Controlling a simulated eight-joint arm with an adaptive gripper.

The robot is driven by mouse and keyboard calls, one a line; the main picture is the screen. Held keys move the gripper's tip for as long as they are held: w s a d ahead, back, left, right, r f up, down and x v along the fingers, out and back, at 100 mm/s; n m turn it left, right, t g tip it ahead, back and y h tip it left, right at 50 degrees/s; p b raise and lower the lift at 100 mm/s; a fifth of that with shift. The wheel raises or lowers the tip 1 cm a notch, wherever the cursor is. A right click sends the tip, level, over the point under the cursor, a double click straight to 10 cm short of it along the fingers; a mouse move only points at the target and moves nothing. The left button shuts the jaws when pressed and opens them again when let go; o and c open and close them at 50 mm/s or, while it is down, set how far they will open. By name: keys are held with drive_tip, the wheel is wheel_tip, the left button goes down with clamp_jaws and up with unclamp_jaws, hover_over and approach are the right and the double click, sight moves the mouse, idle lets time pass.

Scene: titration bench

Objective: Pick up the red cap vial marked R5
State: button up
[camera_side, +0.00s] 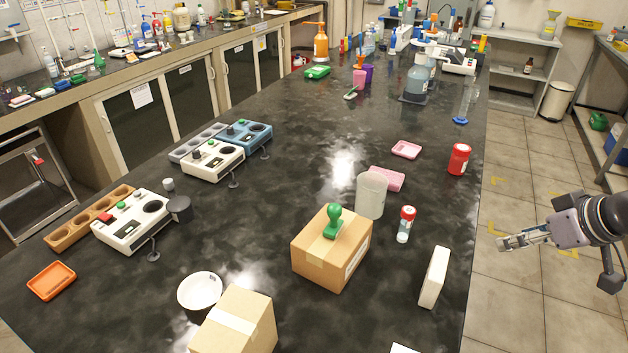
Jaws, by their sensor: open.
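A small clear vial with a red cap (405,225) stands upright on the black bench, right of the cardboard box and near the bench's right edge. A marking on it is too small to read. A larger red container with a red lid (459,159) stands farther back near the same edge; its label is not readable either. My gripper (506,243) is at the right, beyond the bench edge over the floor. It is apart from the vial, points left towards the bench, and is open and empty.
A translucent beaker (371,195) stands just behind and left of the vial. A white upright box (434,277) stands in front right of the vial. Pink trays (386,179) lie behind. Bench between vial and right edge is clear.

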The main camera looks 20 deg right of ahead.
drive_tip(key=w+a+r+n+g, duration=0.2)
drive_tip(key=w+r, duration=0.1)
drive_tip(key=w, duration=0.2)
drive_tip(key=n+g, duration=0.4)
drive_tip(key=g, duration=0.1)
approach(404, 228)
drive_tip(key=shift+w+d, duration=0.4)
drive_tip(key=shift+d, duration=0.2)
drive_tip(key=shift+w+a+f, duration=0.2)
drive_tip(key=shift+f, duration=0.25)
drive_tip(key=shift+s+f, duration=0.1)
drive_tip(key=shift+f, duration=5.1)
drive_tip(key=c, duration=1.1)
